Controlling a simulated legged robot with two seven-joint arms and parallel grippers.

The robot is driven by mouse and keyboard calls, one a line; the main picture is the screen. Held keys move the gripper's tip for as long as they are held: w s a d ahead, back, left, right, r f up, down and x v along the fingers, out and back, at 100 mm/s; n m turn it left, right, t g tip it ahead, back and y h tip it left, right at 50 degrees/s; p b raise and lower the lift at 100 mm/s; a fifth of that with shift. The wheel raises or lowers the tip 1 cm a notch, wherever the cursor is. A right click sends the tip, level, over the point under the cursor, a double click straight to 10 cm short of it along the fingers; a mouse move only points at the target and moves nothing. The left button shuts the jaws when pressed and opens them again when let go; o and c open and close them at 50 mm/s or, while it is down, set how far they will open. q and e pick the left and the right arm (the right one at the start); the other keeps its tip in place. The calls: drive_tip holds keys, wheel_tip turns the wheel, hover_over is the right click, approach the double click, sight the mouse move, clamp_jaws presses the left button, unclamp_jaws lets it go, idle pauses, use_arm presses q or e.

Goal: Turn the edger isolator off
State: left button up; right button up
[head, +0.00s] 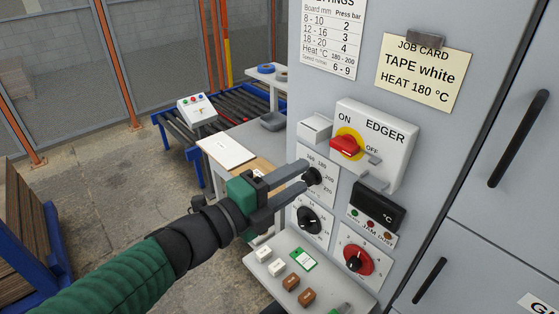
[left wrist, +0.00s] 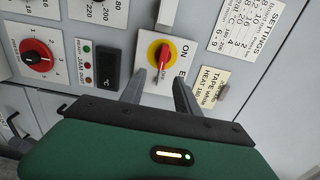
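The edger isolator is a red handle (head: 345,146) on a yellow disc, on a white box (head: 385,136) marked EDGER. ON is printed above the disc and OFF to its right. I cannot tell for sure which mark the handle points to. In the left wrist view the red handle (left wrist: 162,54) shows just beyond the fingertips. My left gripper (head: 305,176) is open and empty, in front of the panel, below and left of the handle in the head view. In the left wrist view its fingers (left wrist: 158,82) are spread apart, not touching the handle. My right gripper is in neither view.
A temperature dial (head: 314,177) shows at my left fingertips in the head view. Below are a black dial (head: 308,220), a red dial (head: 357,260) and a dark °C display (head: 378,207). A small shelf (head: 325,285) juts out underneath. A job card (head: 420,73) hangs above.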

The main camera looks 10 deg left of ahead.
use_arm(q)
drive_tip(key=p+v, duration=0.1)
drive_tip(key=v, duration=0.2)
drive_tip(key=shift+s+a+r, duration=0.1)
drive_tip(key=shift+s+a, duration=0.1)
drive_tip(key=shift+s, duration=0.15)
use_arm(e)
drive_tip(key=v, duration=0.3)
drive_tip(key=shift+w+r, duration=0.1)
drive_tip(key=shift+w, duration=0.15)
use_arm(q)
drive_tip(key=shift+w, duration=0.2)
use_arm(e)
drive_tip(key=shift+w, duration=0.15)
